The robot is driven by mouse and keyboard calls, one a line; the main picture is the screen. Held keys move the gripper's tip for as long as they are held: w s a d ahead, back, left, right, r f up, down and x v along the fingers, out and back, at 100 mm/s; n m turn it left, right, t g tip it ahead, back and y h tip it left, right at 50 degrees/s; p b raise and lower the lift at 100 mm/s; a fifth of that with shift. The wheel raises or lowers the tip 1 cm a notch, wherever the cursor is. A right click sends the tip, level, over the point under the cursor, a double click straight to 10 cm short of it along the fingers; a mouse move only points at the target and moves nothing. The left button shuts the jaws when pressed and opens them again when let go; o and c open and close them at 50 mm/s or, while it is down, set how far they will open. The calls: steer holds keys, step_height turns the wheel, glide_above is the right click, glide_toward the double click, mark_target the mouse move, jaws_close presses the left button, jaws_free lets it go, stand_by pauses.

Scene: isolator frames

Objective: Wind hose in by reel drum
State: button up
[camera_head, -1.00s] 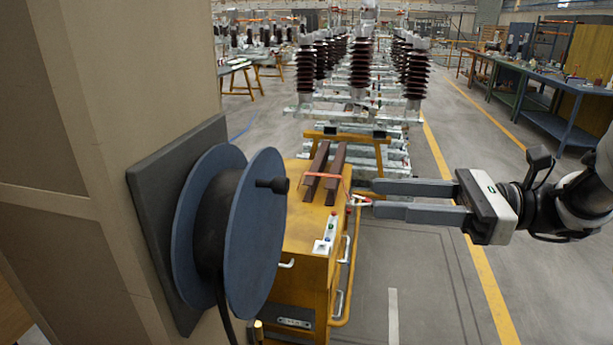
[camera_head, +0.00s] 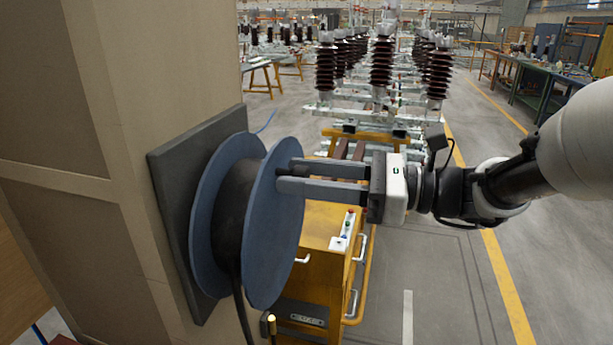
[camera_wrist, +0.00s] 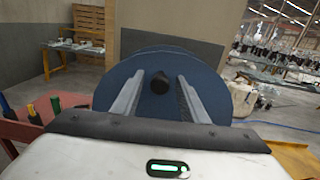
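The blue hose reel drum (camera_head: 272,240) is mounted on a dark backing plate (camera_head: 172,215) on a beige wall panel. Black hose (camera_head: 234,215) is wound on its core, and a length hangs down below it. My gripper (camera_head: 285,177) reaches in from the right with its fingertips at the drum's outer flange. In the wrist view, the dark crank knob (camera_wrist: 160,82) on the blue flange shows between the two fingers, with a gap on each side. The gripper is open.
A yellow cart (camera_head: 318,245) with handles and a small control box stands just behind and right of the drum. Rows of brown insulators (camera_head: 381,62) stand farther back. The grey floor to the right is clear.

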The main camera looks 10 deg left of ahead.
steer(key=shift+a, duration=0.3)
jaws_close()
steer(key=shift+r+p, duration=0.15)
steer(key=shift+p, duration=0.15)
